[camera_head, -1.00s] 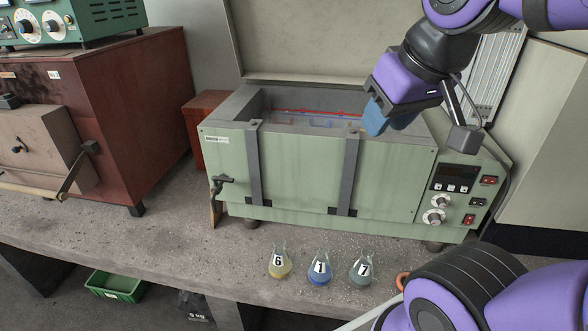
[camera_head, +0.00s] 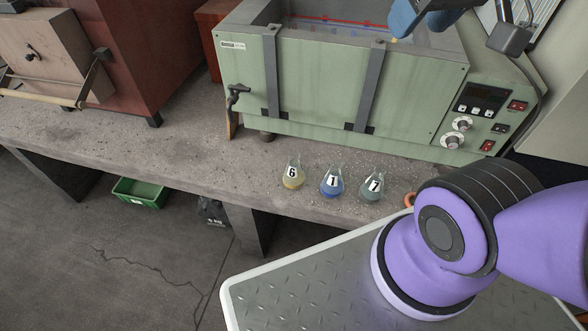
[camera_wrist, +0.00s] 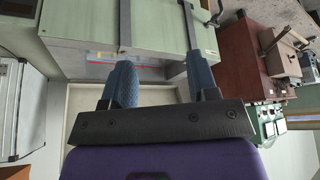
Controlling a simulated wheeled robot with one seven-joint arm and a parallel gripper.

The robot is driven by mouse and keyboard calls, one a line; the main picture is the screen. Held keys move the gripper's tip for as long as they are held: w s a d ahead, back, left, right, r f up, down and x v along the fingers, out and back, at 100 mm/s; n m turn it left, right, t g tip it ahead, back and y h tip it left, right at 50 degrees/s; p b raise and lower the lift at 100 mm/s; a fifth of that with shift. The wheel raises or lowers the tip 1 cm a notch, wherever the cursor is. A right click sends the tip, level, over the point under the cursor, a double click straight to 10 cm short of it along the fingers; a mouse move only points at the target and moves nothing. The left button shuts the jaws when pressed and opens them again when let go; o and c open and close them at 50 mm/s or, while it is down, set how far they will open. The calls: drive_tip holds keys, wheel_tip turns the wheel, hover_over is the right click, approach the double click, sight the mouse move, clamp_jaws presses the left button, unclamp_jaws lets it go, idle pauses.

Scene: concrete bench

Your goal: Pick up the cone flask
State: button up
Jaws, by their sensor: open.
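Three small cone flasks stand upright in a row at the bench's front edge in the head view. The left one holds yellow liquid and is marked 6 (camera_head: 292,178). The middle one holds blue liquid and is marked 1 (camera_head: 332,186). The right one is grey-green and marked 7 (camera_head: 370,188). My gripper (camera_wrist: 163,85) shows two blue fingers apart with nothing between them in the wrist view. In the head view it is at the top edge, partly cut off, above the green bath's right side and well away from the flasks.
The green bath (camera_head: 320,88) with its control panel stands behind the flasks on the concrete bench (camera_head: 190,155). A red-brown furnace (camera_head: 120,60) stands at left. An orange ring (camera_head: 409,199) lies right of flask 7. A green crate (camera_head: 140,192) sits on the floor.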

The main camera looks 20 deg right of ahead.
drive_tip(key=shift+o, duration=0.8)
drive_tip(key=shift+w+f, duration=0.1)
drive_tip(key=shift+w, duration=0.25)
drive_tip(key=n+g, duration=0.5)
drive_tip(key=n, duration=0.1)
hover_over(294, 155)
drive_tip(key=s, duration=0.1)
wheel_tip(294, 155, down, 37)
drive_tip(key=shift+s+a+f, duration=0.1)
drive_tip(key=shift+f, duration=2.75)
drive_tip(key=shift+s+a+f, duration=0.1)
drive_tip(key=shift+f, duration=2.7)
clamp_jaws()
